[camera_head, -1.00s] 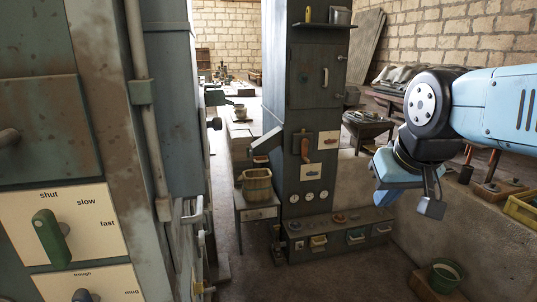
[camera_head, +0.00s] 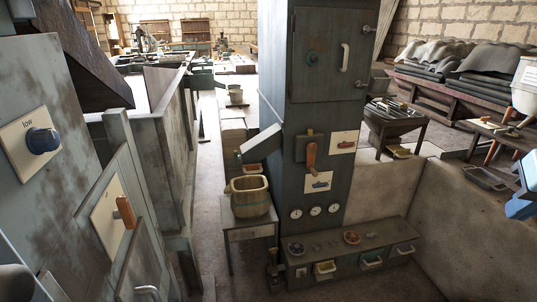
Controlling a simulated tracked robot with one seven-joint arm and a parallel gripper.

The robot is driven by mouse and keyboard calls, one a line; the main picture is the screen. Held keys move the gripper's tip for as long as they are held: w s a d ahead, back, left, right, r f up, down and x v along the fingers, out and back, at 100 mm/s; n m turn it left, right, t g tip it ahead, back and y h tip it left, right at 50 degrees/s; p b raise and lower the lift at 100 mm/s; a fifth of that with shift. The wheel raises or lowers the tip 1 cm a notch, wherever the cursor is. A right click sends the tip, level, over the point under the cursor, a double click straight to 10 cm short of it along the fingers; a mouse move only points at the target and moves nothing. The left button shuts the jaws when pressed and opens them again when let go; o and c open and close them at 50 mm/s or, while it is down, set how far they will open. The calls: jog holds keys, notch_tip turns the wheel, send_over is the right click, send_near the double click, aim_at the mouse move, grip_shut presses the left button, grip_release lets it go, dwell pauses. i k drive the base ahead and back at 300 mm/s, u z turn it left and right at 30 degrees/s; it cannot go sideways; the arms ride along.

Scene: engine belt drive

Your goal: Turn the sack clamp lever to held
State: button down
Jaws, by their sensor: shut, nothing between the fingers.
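No label reading sack clamp or held is legible, so I cannot tell which lever is the sack clamp lever. An orange-brown lever (camera_head: 126,212) stands out from a cream plate (camera_head: 106,217) on the left panel, seen at a steep angle. Another orange-brown lever (camera_head: 311,154) hangs down on the front of the dark grey-blue machine column, beside small cream plates. Only a blue part of my gripper (camera_head: 521,205) shows at the right edge. It is shut and empty, far from both levers; the rest of it is out of frame.
A blue knob (camera_head: 42,140) on a plate marked "low" is at the left. A low bench (camera_head: 352,252) with drawers juts from the column's foot. A narrow strip of floor runs between the machines.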

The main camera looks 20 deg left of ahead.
aim_at(237, 157)
jog(key=u, duration=0.4)
jog(key=i, duration=1.35)
jog(key=u, duration=0.75)
jog(key=k, duration=0.85)
jog(key=u, duration=0.15)
jog(key=i, duration=0.9)
jog(key=z, duration=0.15)
